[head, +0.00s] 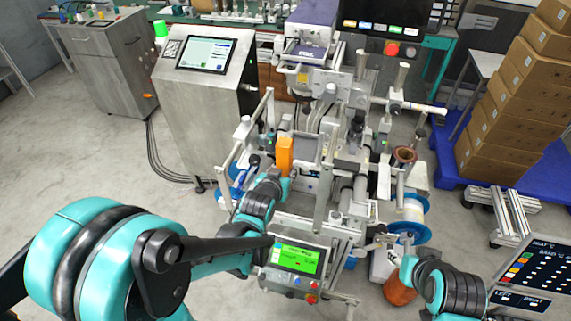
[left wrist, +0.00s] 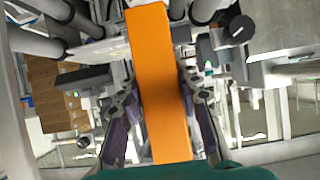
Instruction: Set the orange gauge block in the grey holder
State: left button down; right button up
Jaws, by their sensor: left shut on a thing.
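The orange gauge block (head: 284,155) is a tall bar held upright at the machine in the middle of the head view. My left gripper (head: 279,178) is shut on its lower part. In the left wrist view the orange block (left wrist: 158,75) runs down the middle, with the fingers of my left gripper (left wrist: 160,112) on both sides of it. I cannot make out the grey holder for certain among the grey machine parts. My right arm shows at the lower right of the head view, with its gripper (head: 408,268) near an orange-brown roll; its fingers are not clear.
The grey machine frame (head: 325,212) with rods and rollers surrounds the block closely. A control panel with a green screen (head: 296,260) stands in front. Blue reels (head: 408,228) are at the right side. A steel cabinet (head: 205,100) stands left. Open floor lies left.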

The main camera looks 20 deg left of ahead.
pick_arm(q)
jog(key=w+b, duration=0.1)
jog(key=w, duration=0.5)
jog(key=w+b, duration=0.1)
jog(key=w, duration=0.6)
jog(key=w+f+b, duration=0.1)
jog(key=w, duration=0.6)
jog(key=shift+d+f+b, duration=0.1)
jog(key=shift+d+b, duration=0.3)
jog(key=shift+w, duration=0.9)
jog(key=shift+f+b, duration=0.45)
jog(key=shift+f, duration=0.05)
jog(key=c, duration=1)
grip_release()
jog(key=shift+s, duration=0.1)
